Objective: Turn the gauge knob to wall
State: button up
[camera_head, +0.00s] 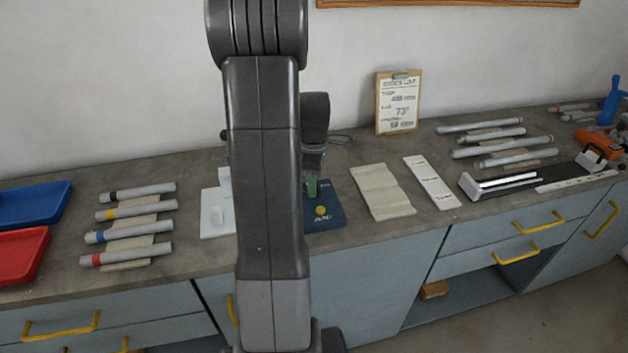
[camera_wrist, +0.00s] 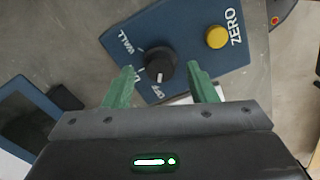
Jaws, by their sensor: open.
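The gauge is a dark blue box (camera_head: 328,217) on the bench in the head view, partly hidden behind my arm. In the wrist view the blue gauge panel (camera_wrist: 186,38) carries a black knob (camera_wrist: 158,62), with the labels WALL and OFF and a third, partly hidden label around it. The knob's white mark points down toward OFF, away from WALL. A yellow button (camera_wrist: 216,37) sits beside the word ZERO. My gripper (camera_wrist: 161,68) is open, its green fingers on either side of the knob with gaps showing. In the head view my gripper (camera_head: 312,187) is over the gauge.
A white item (camera_head: 213,212) lies left of the gauge, and a beige cloth (camera_head: 382,192) and a white strip (camera_head: 431,181) lie right. Several grey tubes (camera_head: 135,192) lie further left. A clipboard (camera_head: 397,103) stands at the wall. A dark device (camera_wrist: 30,118) shows at left in the wrist view.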

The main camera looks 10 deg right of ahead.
jog(key=shift+f, duration=0.5)
jog(key=c, duration=1)
